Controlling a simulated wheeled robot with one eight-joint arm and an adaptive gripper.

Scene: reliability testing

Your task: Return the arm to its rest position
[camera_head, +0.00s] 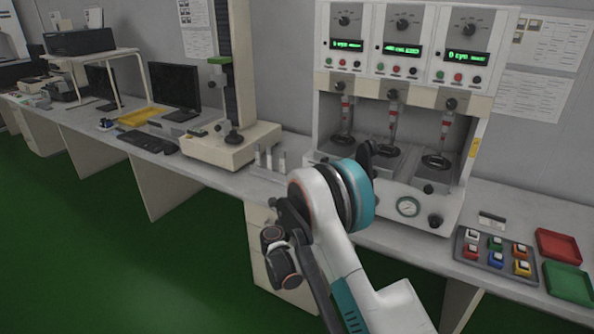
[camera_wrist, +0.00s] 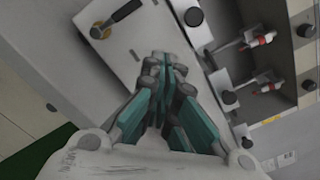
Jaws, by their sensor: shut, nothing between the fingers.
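My white and teal arm (camera_head: 335,250) rises from the bottom of the head view and bends in front of the test machine. My gripper shows in the wrist view (camera_wrist: 165,62), with its teal fingers shut together and nothing between them. It hangs above the bench, beside the cream machine base (camera_wrist: 140,40). In the head view the gripper is mostly hidden behind the arm's teal joint.
The three-station test machine (camera_head: 405,85) stands behind my arm. A column stand (camera_head: 232,145) is to its left. A grey tray of coloured switches (camera_head: 463,262), a red tray (camera_head: 558,246) and a green tray (camera_head: 568,283) lie at right. Green floor (camera_head: 100,240) is clear at left.

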